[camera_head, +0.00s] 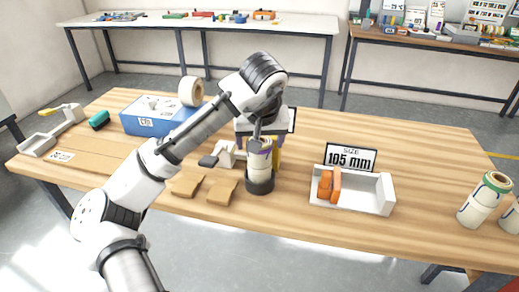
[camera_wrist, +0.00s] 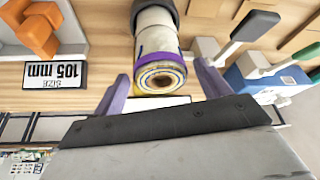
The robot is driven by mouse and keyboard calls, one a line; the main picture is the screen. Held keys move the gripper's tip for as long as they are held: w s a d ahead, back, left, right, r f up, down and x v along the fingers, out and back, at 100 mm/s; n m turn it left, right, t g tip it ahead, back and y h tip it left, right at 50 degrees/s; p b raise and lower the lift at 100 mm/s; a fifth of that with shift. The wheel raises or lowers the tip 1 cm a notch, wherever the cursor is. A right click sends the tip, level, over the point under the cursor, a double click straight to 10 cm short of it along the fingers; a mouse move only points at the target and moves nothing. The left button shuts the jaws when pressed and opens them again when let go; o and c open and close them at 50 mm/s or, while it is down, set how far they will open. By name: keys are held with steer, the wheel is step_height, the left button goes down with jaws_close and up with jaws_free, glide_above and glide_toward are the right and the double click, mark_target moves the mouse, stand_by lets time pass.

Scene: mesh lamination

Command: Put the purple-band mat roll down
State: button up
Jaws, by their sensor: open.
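The purple-band mat roll (camera_head: 261,163) is a pale roll with a purple band near its top end. It stands upright in a dark round holder (camera_head: 260,185) near the front middle of the wooden table. In the wrist view the roll (camera_wrist: 157,45) shows its open core end toward me, with the dark holder (camera_wrist: 155,8) beyond it. My gripper (camera_wrist: 162,76) is open, with one purple finger on each side of the roll's top end. My gripper (camera_head: 262,143) also shows in the head view, at the roll's top, partly hidden by my arm. Finger contact cannot be told.
A white tray (camera_head: 384,205) with orange pieces and a "105 mm" sign (camera_head: 350,158) is to the right. Green-band rolls (camera_head: 483,200) stand at the far right. Brown pieces (camera_head: 220,191) lie left of the holder; a blue box (camera_head: 150,122) is behind. Table between tray and green-band rolls is clear.

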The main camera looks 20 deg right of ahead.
steer(key=v, duration=0.7)
steer(key=shift+r, duration=0.25)
steer(key=shift+s, duration=0.1)
